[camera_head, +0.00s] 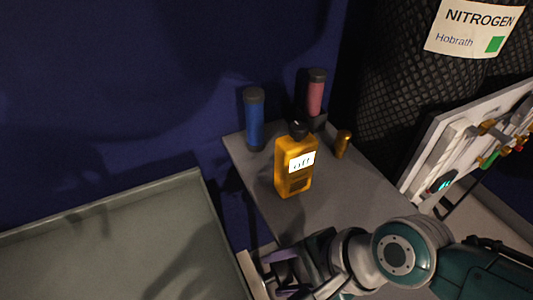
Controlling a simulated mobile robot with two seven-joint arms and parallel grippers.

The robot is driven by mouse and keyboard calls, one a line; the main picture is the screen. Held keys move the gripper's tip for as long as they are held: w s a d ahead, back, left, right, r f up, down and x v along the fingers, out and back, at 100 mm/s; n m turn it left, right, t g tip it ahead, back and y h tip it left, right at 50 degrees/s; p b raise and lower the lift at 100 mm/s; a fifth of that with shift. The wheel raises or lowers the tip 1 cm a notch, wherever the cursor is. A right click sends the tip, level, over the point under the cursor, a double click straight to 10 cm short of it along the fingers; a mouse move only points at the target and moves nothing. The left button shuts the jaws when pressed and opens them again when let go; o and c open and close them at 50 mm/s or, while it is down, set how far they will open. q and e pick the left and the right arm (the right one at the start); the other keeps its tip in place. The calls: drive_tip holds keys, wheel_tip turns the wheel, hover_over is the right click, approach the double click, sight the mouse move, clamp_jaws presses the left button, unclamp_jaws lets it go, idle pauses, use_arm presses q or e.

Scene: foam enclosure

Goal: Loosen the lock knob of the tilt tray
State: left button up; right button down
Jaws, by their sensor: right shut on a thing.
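The tilt tray (200,215) is a wide grey tray with a raised rim at the lower left, reaching past the bottom edge of the head view. My right gripper (268,272), with dark and purple fingers, is at the bottom centre, beside the tray's right side. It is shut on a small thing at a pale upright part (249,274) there. By its place this appears to be the lock knob, but the fingers hide it and I cannot see its shape or turn. My left gripper is not in view.
A white panel (425,158) with fittings stands at the right.

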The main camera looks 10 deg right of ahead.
drive_tip(key=shift+c, duration=1.5)
unclamp_jaws()
drive_tip(key=shift+r, duration=0.1)
drive_tip(key=p+v, duration=0.5)
drive_tip(key=v, duration=0.4)
drive_tip(key=shift+r, duration=0.15)
drive_tip(key=shift+s+d+r, duration=0.1)
drive_tip(key=shift+d+r, duration=0.05)
drive_tip(key=shift+d, duration=0.05)
